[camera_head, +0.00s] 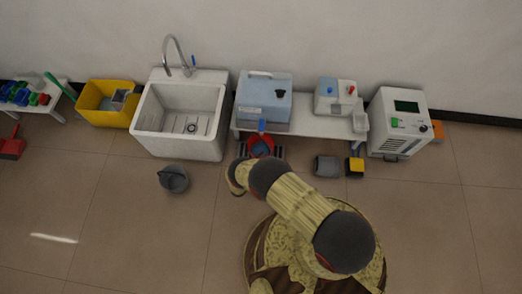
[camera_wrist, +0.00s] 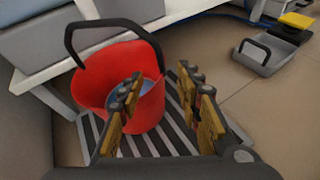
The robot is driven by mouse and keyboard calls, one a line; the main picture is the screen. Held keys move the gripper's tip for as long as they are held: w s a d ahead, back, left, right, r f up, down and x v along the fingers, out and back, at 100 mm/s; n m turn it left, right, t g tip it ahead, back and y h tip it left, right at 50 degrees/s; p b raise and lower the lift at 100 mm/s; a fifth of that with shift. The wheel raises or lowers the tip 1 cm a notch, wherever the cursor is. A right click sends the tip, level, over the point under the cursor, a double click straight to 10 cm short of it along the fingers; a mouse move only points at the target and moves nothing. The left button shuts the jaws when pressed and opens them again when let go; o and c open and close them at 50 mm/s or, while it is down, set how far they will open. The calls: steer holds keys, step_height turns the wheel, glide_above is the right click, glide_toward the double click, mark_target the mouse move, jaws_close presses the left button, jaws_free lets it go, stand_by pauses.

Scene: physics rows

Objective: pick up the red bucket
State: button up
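The red bucket (camera_wrist: 90,75) stands upright on a black-and-grey striped mat (camera_wrist: 150,146) in the wrist view, with its black handle raised and something bluish-grey inside. In the head view the bucket (camera_head: 261,145) sits at the front of the low white bench, partly hidden by my arm. My gripper (camera_wrist: 160,85) is open, with nothing between its fingers. Its left finger overlaps the bucket's right side in the wrist view; I cannot tell whether they touch.
The white bench (camera_head: 310,126) carries a blue-grey box (camera_head: 264,103) beside the bucket. A grey bucket (camera_head: 174,179) stands on the floor at left, below the sink (camera_head: 178,145). A grey dustpan-like tray (camera_wrist: 270,52) lies to the right.

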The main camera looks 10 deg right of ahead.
steer(key=b+x, duration=0.1)
steer(key=x, duration=0.4)
steer(key=shift+w+d+f+b, duration=0.1)
steer(key=shift+d+b, duration=0.05)
steer(key=shift+b, duration=0.2)
steer(key=c, duration=0.3)
jaws_close()
stand_by(0.7)
